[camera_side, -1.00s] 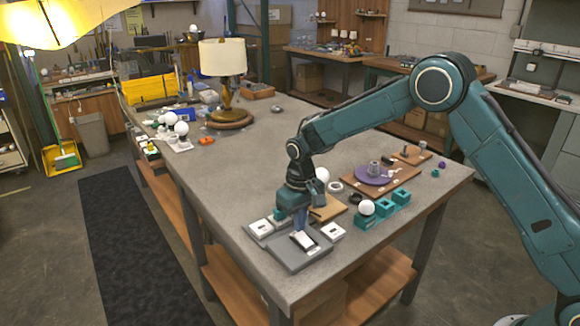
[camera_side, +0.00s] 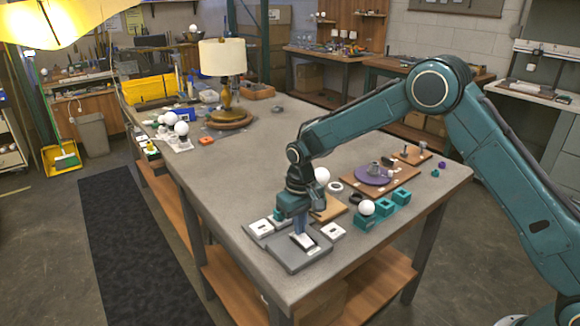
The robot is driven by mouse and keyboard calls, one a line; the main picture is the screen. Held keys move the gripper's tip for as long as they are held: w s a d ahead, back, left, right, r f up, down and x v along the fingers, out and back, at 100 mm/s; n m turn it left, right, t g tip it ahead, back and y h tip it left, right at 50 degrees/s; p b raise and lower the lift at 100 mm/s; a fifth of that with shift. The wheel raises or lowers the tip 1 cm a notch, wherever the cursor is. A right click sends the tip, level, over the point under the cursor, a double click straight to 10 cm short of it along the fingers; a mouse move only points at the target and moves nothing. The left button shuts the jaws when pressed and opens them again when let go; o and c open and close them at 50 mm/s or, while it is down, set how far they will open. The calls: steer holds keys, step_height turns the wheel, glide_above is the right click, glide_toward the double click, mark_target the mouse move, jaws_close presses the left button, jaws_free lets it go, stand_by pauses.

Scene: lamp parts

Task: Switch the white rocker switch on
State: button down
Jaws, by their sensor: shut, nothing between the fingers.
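The white rocker switch (camera_side: 304,241) sits on a grey base plate (camera_side: 302,259) near the front edge of the bench. My gripper (camera_side: 301,233) points down over the switch, with its fingers shut and empty. The fingertips are at the far end of the rocker and hide part of it. I cannot tell whether they touch it, nor which way the rocker is tipped.
Teal blocks, one with a white ball (camera_side: 367,208), lie to the right. A wooden board with a purple disc (camera_side: 373,175) is behind them. The bench middle is clear.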

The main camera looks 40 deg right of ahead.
steer(key=shift+f, duration=0.45)
stand_by(0.3)
steer(key=shift+r, duration=3.55)
steer(key=shift+r, duration=0.1)
